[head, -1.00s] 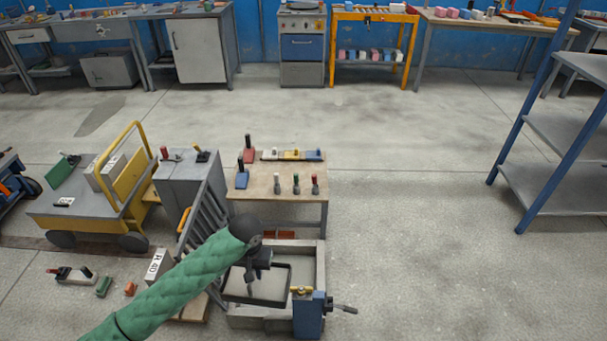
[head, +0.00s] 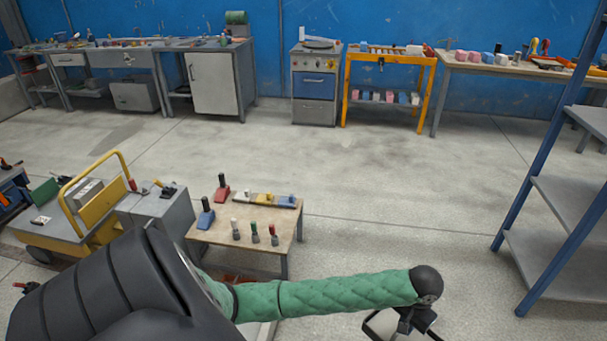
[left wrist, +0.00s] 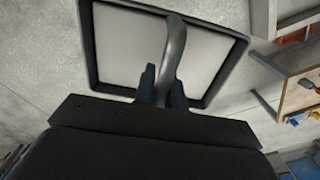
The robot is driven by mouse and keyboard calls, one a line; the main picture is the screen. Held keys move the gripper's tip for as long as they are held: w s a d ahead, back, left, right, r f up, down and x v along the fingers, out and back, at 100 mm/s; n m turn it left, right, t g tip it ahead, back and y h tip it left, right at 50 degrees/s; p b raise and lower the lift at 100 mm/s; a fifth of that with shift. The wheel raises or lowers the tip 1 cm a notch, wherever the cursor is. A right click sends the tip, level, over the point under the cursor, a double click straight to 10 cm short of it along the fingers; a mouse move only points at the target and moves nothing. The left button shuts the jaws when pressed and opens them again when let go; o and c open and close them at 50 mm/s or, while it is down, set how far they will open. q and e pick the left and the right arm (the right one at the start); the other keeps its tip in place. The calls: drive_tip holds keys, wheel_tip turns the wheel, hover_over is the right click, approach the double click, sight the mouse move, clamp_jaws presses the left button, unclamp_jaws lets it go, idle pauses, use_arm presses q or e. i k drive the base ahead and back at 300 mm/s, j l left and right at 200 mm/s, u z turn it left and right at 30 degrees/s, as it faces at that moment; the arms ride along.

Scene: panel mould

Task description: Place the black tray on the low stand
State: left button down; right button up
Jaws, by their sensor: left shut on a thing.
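The black tray shows in the left wrist view (left wrist: 90,45) as a dark square rim around a light grey middle, with a curved dark handle across it. My left gripper (left wrist: 165,88) is shut on that handle. In the head view my left gripper (head: 402,328) is at the lower edge, right of the low wooden-topped table. Only a corner of the tray (head: 372,322) shows there; the rest is cut off. I cannot tell which piece is the low stand. My right gripper is not in view.
The low wooden-topped table (head: 225,231) holds several coloured handled tools. A yellow-framed cart (head: 95,207) and a grey cabinet (head: 172,213) stand left of it. A blue-posted shelf rack (head: 562,205) stands at right. The floor between table and rack is clear.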

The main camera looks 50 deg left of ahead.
sight(254, 214)
drive_tip(key=i+l+u, duration=0.15)
drive_tip(key=i+u, duration=0.15)
drive_tip(key=i, duration=0.25)
drive_tip(key=i+l+u, duration=0.25)
drive_tip(key=i, duration=0.25)
drive_tip(key=i+j+u, duration=0.2)
drive_tip(key=u, duration=0.2)
drive_tip(key=i+u, duration=0.65)
drive_tip(key=u, duration=0.15)
drive_tip(key=i+u, duration=0.4)
drive_tip(key=i+j+u, duration=0.3)
drive_tip(key=i, duration=0.3)
